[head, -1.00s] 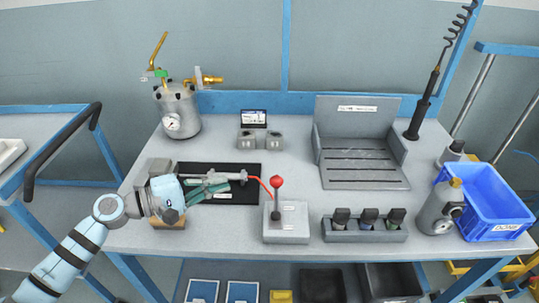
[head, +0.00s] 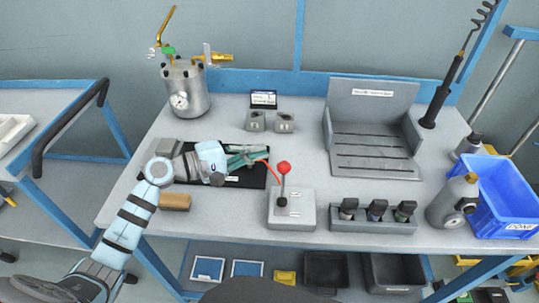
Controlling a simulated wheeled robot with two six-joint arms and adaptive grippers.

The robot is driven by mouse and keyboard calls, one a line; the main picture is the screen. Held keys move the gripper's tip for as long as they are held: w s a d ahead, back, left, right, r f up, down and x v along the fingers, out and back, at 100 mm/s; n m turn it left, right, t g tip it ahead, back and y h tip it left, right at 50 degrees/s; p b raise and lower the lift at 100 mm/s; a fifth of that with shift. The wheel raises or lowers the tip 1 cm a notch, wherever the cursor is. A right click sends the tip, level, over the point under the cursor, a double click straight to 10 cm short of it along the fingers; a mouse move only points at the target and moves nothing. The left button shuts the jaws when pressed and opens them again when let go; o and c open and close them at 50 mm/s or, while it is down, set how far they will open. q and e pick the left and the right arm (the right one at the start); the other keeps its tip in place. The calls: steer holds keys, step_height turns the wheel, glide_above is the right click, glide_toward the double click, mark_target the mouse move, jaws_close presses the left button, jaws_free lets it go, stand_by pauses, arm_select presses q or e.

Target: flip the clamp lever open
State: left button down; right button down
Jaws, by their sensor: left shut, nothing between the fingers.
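A lever with a red ball knob (head: 283,168) stands upright on a grey block (head: 293,215) at the front middle of the bench. A thin red curved piece (head: 268,172) lies just left of it, partly hidden by my gripper. My left gripper (head: 264,155) is shut and empty over the black mat (head: 251,179). Its greenish fingers point right, and their tips are a little left of and behind the red knob, apart from it in the picture. The grey piece on the mat is mostly covered by my gripper. My right gripper is not in view.
A three-slot holder with small bottles (head: 372,226) stands right of the block. A grey fixture (head: 372,150), a black wand (head: 440,95), a canister (head: 452,203) and a blue bin (head: 492,195) are further right. A pressure pot (head: 186,92) stands back left.

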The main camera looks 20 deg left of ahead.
mark_target(283, 180)
arm_select(q)
steer(key=d, duration=0.1)
steer(key=s+d, duration=0.1)
steer(key=d+p, duration=0.1)
steer(key=d, duration=0.1)
steer(key=shift+s+r, duration=0.2)
steer(key=shift+r, duration=0.05)
steer(key=shift+s+d+r+b, duration=0.1)
steer(key=shift+s+b, duration=0.05)
steer(key=shift+b, duration=0.2)
